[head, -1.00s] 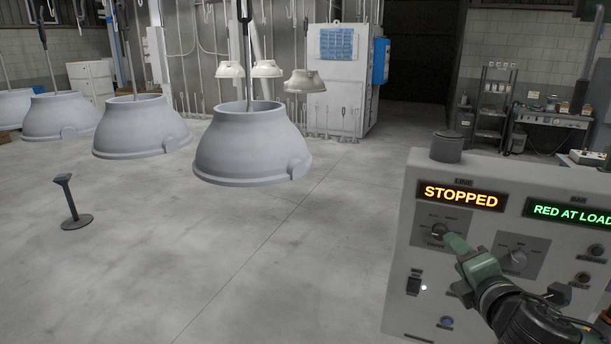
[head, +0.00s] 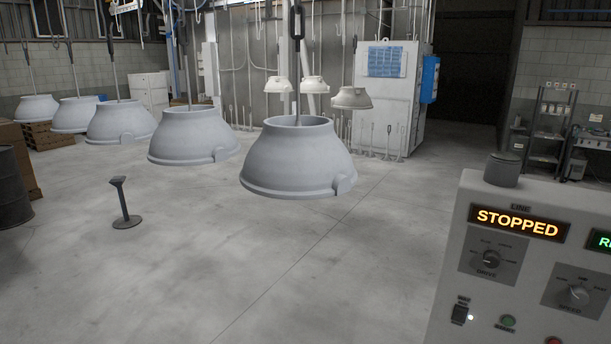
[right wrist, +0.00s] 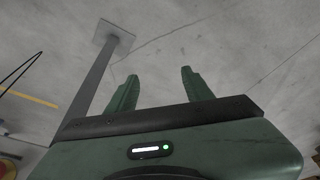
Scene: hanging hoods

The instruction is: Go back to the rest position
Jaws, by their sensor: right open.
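My right gripper (right wrist: 160,88) shows in the right wrist view with its two green fingers apart and nothing between them. Bare concrete floor and a grey post with a square foot plate (right wrist: 115,36) lie beyond it. Neither gripper is in the head view. The control panel (head: 450,230) stands at the right of the head view. Its display (head: 517,222) reads STOPPED. The drive knob (head: 491,259) and the speed knob (head: 577,294) show below it, with nothing touching them.
Several grey hoods, the nearest one (head: 298,165) in the middle, hang in a row above the floor. A short stand (head: 124,205) is on the floor at left. A dark barrel (head: 12,188) stands at the left edge. The floor in the middle is clear.

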